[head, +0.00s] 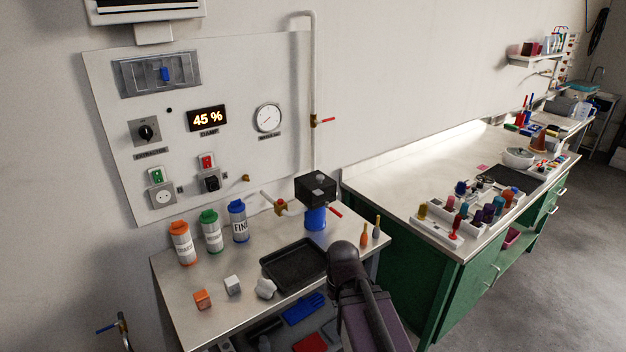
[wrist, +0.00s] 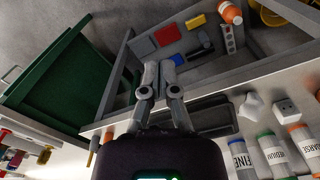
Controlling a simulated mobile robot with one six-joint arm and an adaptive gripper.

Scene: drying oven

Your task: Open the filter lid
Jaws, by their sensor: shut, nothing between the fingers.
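The filter stands at the back of the small metal table in the head view, with a black block-like head (head: 316,187) on top of a blue cylindrical body (head: 315,219). I cannot tell which part of it is the lid. A brass valve and pipe run into its left side, and a red-handled lever (head: 335,211) sits at its right. My gripper (wrist: 160,66) is shut and empty in the wrist view, over the table's front edge and lower shelf. The filter does not show clearly in the wrist view. In the head view my arm hides the gripper.
A black tray (head: 294,265) lies in front of the filter. Orange, green and blue-capped bottles (head: 211,230) stand at the left, with small blocks (head: 233,285) in front. Two small pointed items (head: 370,233) stand right of the filter. A green workbench (head: 425,245) is farther right.

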